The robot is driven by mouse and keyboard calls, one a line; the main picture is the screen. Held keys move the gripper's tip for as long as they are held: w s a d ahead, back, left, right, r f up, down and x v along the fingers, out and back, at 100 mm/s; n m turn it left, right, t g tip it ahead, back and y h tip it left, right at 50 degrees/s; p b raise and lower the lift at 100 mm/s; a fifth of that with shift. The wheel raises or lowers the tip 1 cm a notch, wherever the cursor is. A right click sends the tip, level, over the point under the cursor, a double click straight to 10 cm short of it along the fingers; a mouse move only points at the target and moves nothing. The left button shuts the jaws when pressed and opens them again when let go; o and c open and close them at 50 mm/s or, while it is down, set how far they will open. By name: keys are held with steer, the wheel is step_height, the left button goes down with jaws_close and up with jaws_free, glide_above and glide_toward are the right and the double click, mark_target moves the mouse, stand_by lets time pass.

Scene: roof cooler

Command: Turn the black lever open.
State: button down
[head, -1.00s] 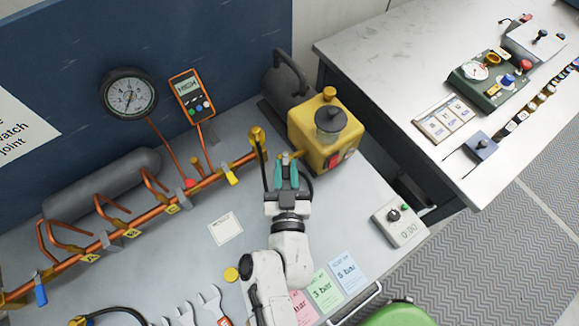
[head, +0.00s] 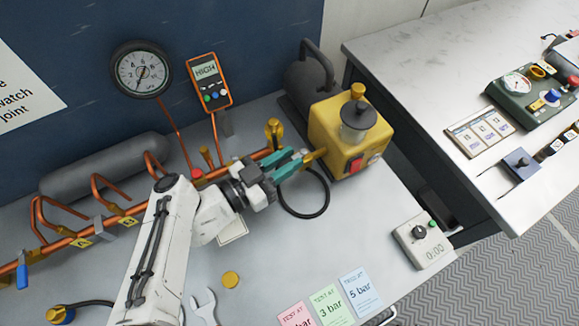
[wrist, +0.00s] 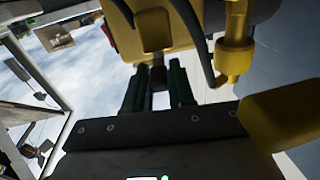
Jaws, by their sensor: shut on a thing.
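The yellow pump (head: 338,128) stands at the back right of the bench. A brass outlet (head: 316,155) sticks out of its left side. My gripper (head: 297,160) is at this outlet, its teal fingers pointing right toward the pump. In the wrist view, the fingers (wrist: 158,78) are closed around a small black piece, seemingly the black lever (wrist: 159,74), just in front of the brass fitting (wrist: 154,30). In the head view the fingers hide the lever, so I cannot read its angle there.
A black hose (head: 303,216) loops beside the outlet, close under my gripper. A copper pipe (head: 130,222) with a gauge (head: 141,70) and a meter (head: 208,82) runs behind my arm. Coloured cards (head: 327,303) and a timer box (head: 423,241) lie toward the front right.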

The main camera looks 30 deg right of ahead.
steer(key=shift+w+f+m+g+b, duration=0.1)
steer(key=shift+w+m+g+b, duration=0.15)
steer(key=shift+m+g, duration=0.4)
steer(key=shift+w+m+g+b, duration=0.2)
steer(key=shift+m+g, duration=0.15)
steer(key=shift+g, duration=0.6)
steer(key=c, duration=1)
jaws_free()
steer(key=shift+c, duration=0.2)
steer(key=shift+a, duration=0.15)
steer(key=a+b, duration=0.2)
steer(key=a, duration=0.8)
steer(key=shift+w+a, duration=0.15)
steer(key=shift+a, duration=0.15)
